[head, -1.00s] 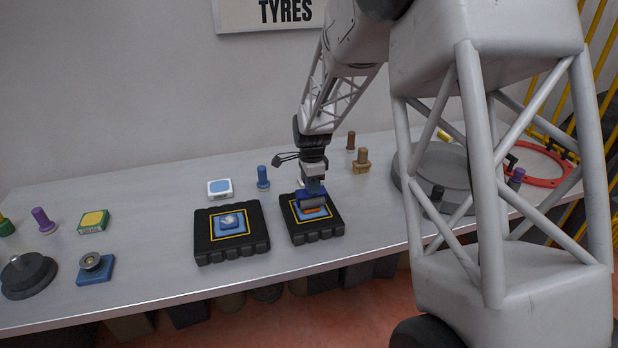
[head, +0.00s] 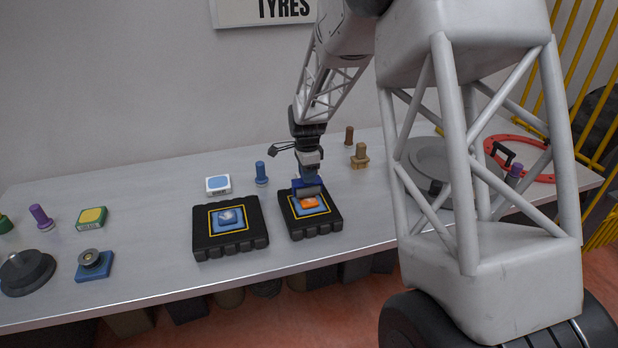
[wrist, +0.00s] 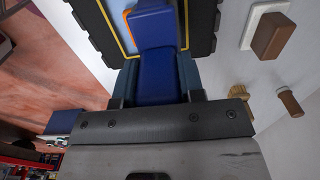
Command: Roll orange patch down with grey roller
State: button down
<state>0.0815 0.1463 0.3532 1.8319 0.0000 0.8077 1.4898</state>
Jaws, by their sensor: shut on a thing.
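My gripper (head: 309,174) points down over the right black tyre block (head: 325,224) and is shut on the roller's blue handle (wrist: 155,45). The grey roller (head: 306,191) is low at the far edge of the orange patch (head: 309,203). I cannot tell whether it touches the patch. The orange patch lies on a blue square with a yellow border on top of the block. In the wrist view the blue handle hides most of the patch, and only an orange sliver (wrist: 128,22) shows at its left.
A second black block (head: 231,246) with a blue patch sits close on the left. A blue peg (head: 261,174), a white-and-blue box (head: 218,185) and brown pegs (head: 360,156) stand behind.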

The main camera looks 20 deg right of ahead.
jog(key=shift+w, duration=0.75)
jog(key=shift+s, duration=0.85)
jog(key=shift+s+f, duration=0.2)
jog(key=shift+s, duration=0.05)
jog(key=shift+s+r, duration=0.15)
jog(key=shift+s, duration=0.7)
notch_tip(320, 180, up, 8)
jog(key=s, duration=0.2)
jog(key=shift+s, duration=0.25)
